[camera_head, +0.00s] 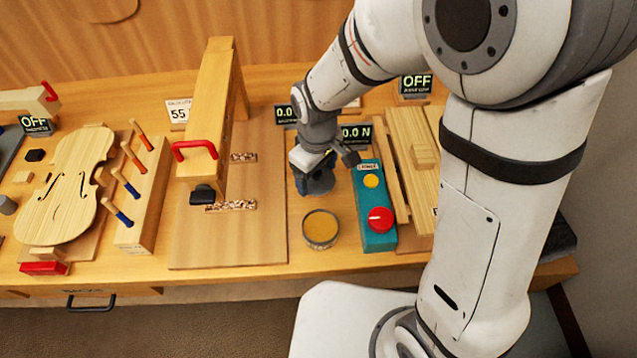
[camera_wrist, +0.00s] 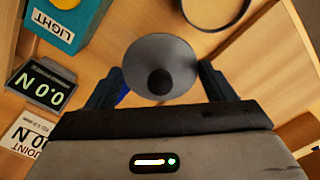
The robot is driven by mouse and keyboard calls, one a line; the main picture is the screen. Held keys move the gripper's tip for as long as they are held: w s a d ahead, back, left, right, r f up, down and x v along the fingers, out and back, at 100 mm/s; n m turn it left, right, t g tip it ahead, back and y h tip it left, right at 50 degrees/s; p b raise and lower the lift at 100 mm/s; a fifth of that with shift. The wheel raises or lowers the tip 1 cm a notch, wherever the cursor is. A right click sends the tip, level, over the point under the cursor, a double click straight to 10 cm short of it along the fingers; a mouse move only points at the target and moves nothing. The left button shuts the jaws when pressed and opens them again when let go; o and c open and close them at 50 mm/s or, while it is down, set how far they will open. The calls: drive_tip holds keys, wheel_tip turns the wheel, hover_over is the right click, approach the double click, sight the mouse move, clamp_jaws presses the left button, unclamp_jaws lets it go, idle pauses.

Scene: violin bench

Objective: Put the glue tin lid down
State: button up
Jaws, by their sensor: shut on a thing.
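The glue tin lid (camera_wrist: 138,62) is a round grey disc with a dark knob in the middle. In the wrist view it sits between the two dark fingers of my gripper (camera_wrist: 160,75), which is shut on it. In the head view my gripper (camera_head: 318,172) is low over the bench, behind the glue tin; the lid is hard to make out there. The open glue tin (camera_head: 320,229), with amber glue inside, stands on the bench in front of my gripper. Part of the tin's dark rim shows at the top of the wrist view (camera_wrist: 214,27). I cannot tell whether the lid touches the bench.
A teal box with a yellow button and a red knob (camera_head: 376,205) stands right of the tin. A wooden board with an upright frame (camera_head: 215,100) is to the left. Force displays (camera_head: 355,134) stand behind my gripper.

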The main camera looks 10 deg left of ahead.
sight(317, 200)
wheel_tip(317, 200, down, 3)
drive_tip(key=shift+r, duration=0.1)
drive_tip(key=shift+f, duration=2.25)
drive_tip(key=shift+f, duration=0.15)
drive_tip(key=o, duration=1)
drive_tip(key=shift+c, duration=0.2)
